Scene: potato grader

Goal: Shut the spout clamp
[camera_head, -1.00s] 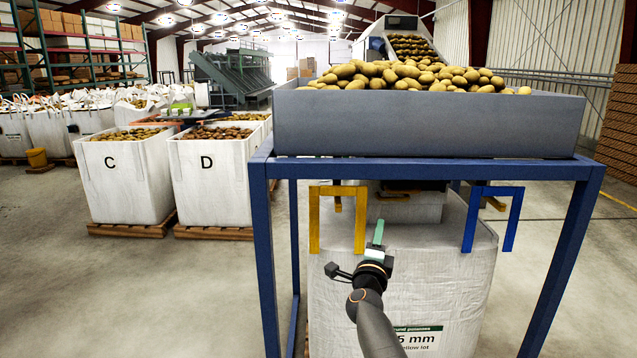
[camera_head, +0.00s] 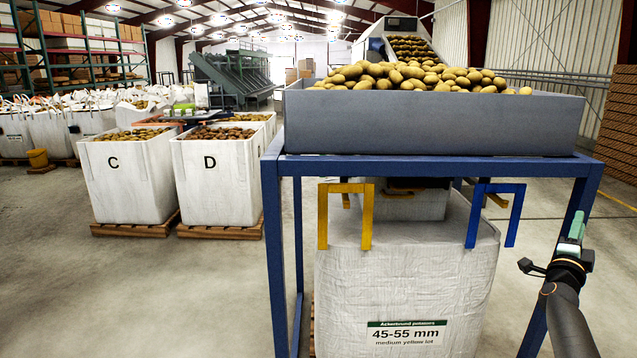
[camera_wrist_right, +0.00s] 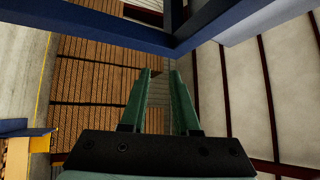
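Below the potato hopper (camera_head: 430,122), a grey spout block (camera_head: 412,207) with dark and yellow parts shows partly, behind the bag loops. I cannot make out whether its clamp is open or shut. A yellow loop (camera_head: 345,187) and a blue loop (camera_head: 498,187) stand at the top of the white bag (camera_head: 400,285). My right gripper (camera_head: 577,220) is at the right, by the frame's right leg, apart from the spout and loops. In the right wrist view its green fingers (camera_wrist_right: 162,72) are parted with nothing between them. My left gripper is not in view.
The frame also crosses the top of the right wrist view (camera_wrist_right: 110,28). Boxes C (camera_head: 125,180) and D (camera_head: 215,180) stand left on pallets.

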